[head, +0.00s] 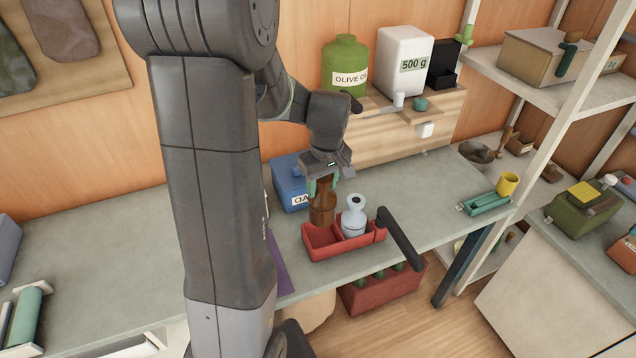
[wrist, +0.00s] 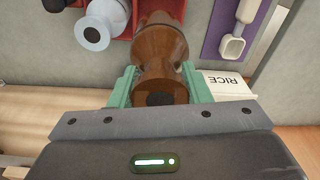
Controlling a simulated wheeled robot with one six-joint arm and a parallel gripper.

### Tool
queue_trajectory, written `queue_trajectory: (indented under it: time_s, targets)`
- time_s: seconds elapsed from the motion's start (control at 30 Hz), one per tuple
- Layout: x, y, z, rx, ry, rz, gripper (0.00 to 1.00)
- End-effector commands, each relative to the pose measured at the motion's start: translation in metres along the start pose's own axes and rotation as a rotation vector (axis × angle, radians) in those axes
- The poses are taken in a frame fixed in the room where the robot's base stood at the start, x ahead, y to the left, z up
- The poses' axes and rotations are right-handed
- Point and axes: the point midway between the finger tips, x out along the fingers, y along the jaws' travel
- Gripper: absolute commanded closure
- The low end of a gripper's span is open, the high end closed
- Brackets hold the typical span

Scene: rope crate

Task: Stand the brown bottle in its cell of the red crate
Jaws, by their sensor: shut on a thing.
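My gripper (head: 324,184) is shut on the brown bottle (head: 322,205); in the wrist view its green fingers press on both sides of the bottle (wrist: 160,60). The bottle looks upright in the head view, at the back left of the red crate (head: 322,252). Whether its base is above the crate, behind it or inside the left cell I cannot tell. A pale blue bottle (head: 354,218) stands in the right cell of the crate. It also shows in the wrist view (wrist: 92,33). The left cell looks empty at its front.
A blue box (head: 287,182) stands behind the brown bottle. A purple mat (wrist: 238,28) with a white scoop (wrist: 232,47) lies beside the crate.

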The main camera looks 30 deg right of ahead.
Motion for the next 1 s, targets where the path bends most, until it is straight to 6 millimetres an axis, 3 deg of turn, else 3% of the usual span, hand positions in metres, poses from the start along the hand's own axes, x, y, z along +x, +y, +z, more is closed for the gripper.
queue_trajectory:
  time_s: [0.47, 1.0]
  targets:
    - [0.001, 0.0, 0.0, -0.005, 0.001, -0.001, 1.0]
    - [0.034, 0.0, 0.004, -0.005, 0.001, -0.001, 1.0]
